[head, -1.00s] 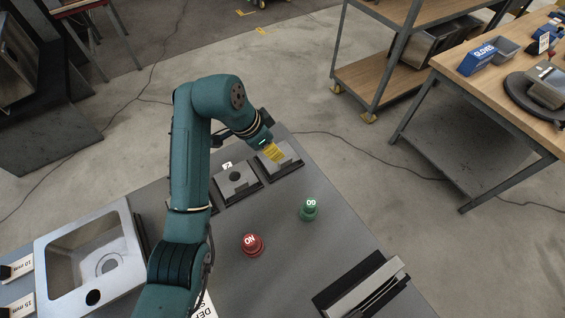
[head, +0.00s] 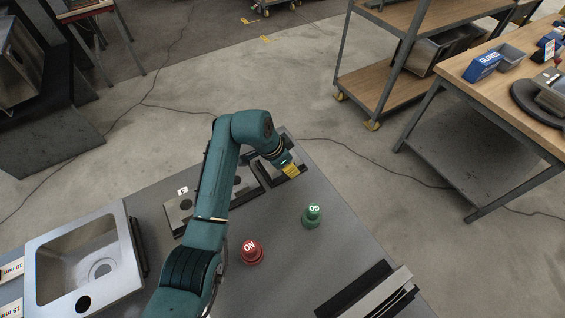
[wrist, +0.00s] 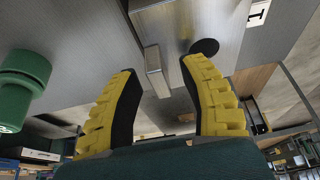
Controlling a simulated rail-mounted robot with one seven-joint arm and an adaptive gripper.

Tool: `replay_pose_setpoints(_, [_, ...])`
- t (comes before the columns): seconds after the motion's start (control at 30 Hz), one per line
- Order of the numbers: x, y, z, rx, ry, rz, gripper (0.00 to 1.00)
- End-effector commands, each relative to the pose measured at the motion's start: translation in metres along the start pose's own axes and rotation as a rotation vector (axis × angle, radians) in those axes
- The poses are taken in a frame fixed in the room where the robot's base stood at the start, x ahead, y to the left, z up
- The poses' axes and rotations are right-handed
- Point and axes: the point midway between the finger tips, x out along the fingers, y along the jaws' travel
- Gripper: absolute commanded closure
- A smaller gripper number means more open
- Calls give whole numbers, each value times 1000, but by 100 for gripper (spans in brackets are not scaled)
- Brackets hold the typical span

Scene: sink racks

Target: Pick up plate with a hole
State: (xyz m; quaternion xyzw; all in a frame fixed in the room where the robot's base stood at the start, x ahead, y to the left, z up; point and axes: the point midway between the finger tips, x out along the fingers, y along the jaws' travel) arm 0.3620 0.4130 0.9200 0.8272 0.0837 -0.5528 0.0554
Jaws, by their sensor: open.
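In the wrist view a grey metal plate with a dark round hole (wrist: 185,22) lies ahead of the fingers. A small rectangular metal block (wrist: 156,70) stands at its near edge, in line with the gap between the fingers. My gripper (wrist: 157,68) is open, with yellow ribbed fingers apart and nothing between them that I can see held. In the head view my gripper (head: 291,170) is at the right edge of the rightmost station (head: 265,172). The middle plate (head: 239,184) is partly hidden by my arm. A left plate (head: 178,211) shows beside the arm.
A green button (head: 312,215) stands close to the gripper, also at left in the wrist view (wrist: 20,80). A red button (head: 250,252), a sink (head: 125,270) and a dark rack (head: 370,295) are on the grey table. The table is clear between the buttons and the rack.

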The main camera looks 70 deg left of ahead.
Motion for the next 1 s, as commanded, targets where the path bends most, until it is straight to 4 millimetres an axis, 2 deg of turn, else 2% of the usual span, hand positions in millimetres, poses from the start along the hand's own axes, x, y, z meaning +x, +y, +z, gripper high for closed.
replay_pose_setpoints(0.03, [0, 0, 0, 0, 0, 0, 68])
replay_pose_setpoints(0.2, [0, 0, 0, 0, 0, 0, 100])
replay_pose_setpoints(0.73, [-3, 0, -1, 0, 1, 0, 100])
replay_pose_setpoints(0.87, [-23, -1, -10, 2, 4, -3, 100])
replay_pose_setpoints(1.0, [-56, -1, -24, 2, 4, -4, 100])
